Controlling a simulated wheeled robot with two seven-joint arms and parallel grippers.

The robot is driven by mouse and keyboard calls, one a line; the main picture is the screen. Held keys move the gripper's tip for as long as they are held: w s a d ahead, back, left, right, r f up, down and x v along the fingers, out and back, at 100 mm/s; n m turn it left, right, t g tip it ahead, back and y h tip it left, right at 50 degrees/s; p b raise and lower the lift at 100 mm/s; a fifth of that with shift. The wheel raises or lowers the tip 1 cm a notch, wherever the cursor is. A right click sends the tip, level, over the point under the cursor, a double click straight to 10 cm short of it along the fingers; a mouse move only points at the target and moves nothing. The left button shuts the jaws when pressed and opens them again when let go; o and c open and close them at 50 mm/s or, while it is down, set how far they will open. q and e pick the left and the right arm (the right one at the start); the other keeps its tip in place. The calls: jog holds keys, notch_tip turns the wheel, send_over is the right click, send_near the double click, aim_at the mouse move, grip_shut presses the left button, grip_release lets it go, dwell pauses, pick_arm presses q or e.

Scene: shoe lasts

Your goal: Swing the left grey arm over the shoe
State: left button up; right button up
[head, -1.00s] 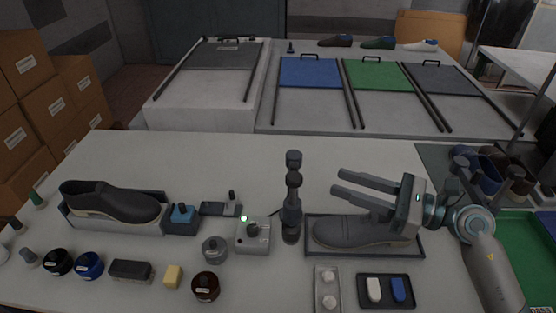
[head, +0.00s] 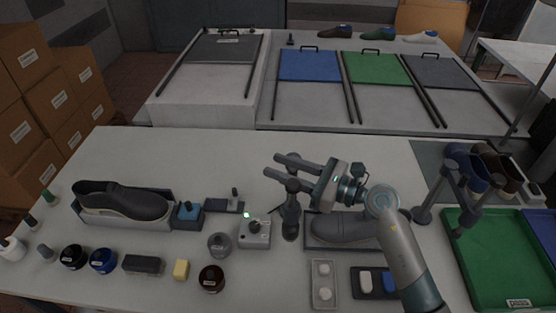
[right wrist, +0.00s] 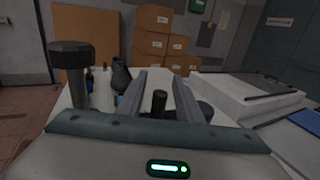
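A dark grey jointed post (head: 290,218), the left grey arm, stands upright at the left end of a tray (head: 375,245). A grey shoe (head: 340,228) lies in that tray, partly hidden by my right arm. My right gripper (head: 270,165) is open, its fingers pointing left across the post's upper part. I cannot tell whether they touch it. In the right wrist view a dark capped post (right wrist: 70,60) stands left of the open fingers (right wrist: 158,80), and a dark knob (right wrist: 160,102) shows between them. My left gripper is not in view.
A second grey jointed arm (head: 455,190) stands right of the tray. A control box (head: 255,233) with a green light is left of the post. Another shoe (head: 125,202) lies in a left holder. Jars line the front; the table behind is clear.

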jog(key=shift+w+a, duration=0.2)
jog(key=shift+a, duration=0.25)
grip_shut()
